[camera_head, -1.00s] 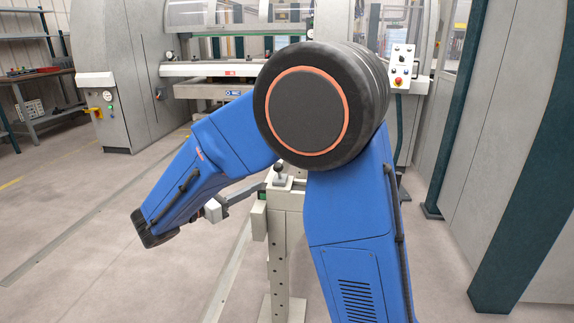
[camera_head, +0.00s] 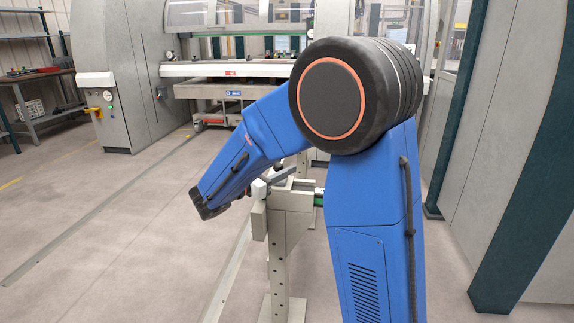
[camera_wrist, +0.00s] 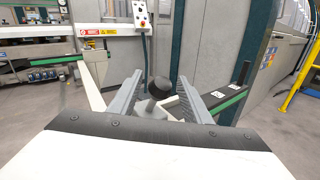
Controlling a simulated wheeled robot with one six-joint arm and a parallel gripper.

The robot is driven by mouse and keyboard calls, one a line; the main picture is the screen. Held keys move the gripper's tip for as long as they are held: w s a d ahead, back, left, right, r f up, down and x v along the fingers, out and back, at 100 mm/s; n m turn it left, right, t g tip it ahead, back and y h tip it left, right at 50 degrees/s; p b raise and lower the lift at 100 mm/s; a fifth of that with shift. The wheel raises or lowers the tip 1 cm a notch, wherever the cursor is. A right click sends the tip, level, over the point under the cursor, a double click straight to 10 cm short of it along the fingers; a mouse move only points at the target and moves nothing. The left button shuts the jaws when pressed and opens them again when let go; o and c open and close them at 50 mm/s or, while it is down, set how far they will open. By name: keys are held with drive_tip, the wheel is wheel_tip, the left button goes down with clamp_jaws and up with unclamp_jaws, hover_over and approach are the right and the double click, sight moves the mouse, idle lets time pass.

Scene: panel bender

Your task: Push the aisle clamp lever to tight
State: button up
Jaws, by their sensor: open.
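The clamp lever shows in the wrist view as a dark round knob (camera_wrist: 159,88) on a pale base. My gripper (camera_wrist: 160,77) is open, with one grey finger on each side of the knob. I cannot tell whether either finger touches it. In the head view the pale clamp post (camera_head: 279,240) stands in front of me. My gripper (camera_head: 284,173) is at the top of this post, partly behind my blue arm. The knob cannot be made out there, and the lever's setting cannot be read.
A dark rail with a green edge (camera_wrist: 229,102) and white labels runs off to the right of the knob in the wrist view. A control box (camera_wrist: 141,13) hangs behind. The panel bender (camera_head: 220,68) stands at the back. The floor on the left is clear.

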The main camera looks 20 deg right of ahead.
drive_tip(key=shift+x, duration=1.55)
drive_tip(key=shift+c, duration=0.2)
clamp_jaws()
